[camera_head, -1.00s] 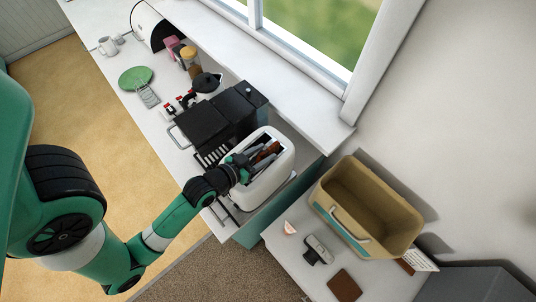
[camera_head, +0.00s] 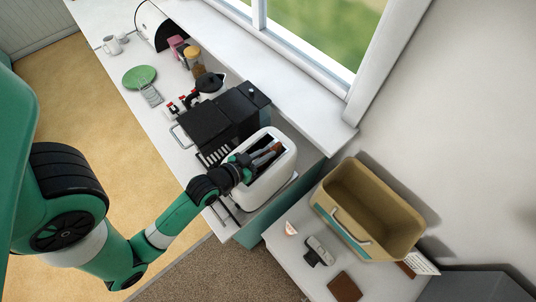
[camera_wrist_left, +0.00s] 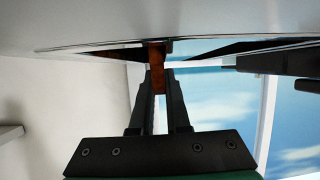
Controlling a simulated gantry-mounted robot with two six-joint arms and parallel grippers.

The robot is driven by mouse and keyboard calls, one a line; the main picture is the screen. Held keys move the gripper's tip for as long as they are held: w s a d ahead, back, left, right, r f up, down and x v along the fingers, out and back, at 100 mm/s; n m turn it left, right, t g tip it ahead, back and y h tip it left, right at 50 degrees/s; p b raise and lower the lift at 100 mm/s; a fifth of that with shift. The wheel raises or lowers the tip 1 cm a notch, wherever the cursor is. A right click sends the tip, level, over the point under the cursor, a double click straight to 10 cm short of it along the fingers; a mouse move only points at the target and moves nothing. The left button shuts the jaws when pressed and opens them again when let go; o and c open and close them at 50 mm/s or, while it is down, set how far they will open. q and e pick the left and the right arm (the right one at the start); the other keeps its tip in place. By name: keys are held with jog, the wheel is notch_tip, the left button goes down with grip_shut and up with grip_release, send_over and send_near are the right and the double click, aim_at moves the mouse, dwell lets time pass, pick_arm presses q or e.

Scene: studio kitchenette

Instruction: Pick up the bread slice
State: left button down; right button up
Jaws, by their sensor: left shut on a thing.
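The brown bread slice (camera_head: 276,147) sits edge-up in a slot of the white toaster (camera_head: 278,172), with only its upper edge showing; the rest is hidden inside. My left gripper (camera_head: 268,155) reaches in over the toaster top from the left and is shut on the bread slice. In the left wrist view, the bread slice (camera_wrist_left: 157,78) is a narrow brown strip between the two dark fingers (camera_wrist_left: 158,88), touching both. My right gripper is not in view.
A green plate (camera_head: 137,77) and a wire rack (camera_head: 150,94) lie farther along the counter. An open tan box (camera_head: 375,215) stands on the lower white surface at right.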

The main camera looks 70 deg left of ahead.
pick_arm(q)
notch_tip(320, 180, up, 10)
jog(key=p, duration=0.2)
jog(key=shift+p, duration=0.35)
jog(key=shift+f, duration=0.1)
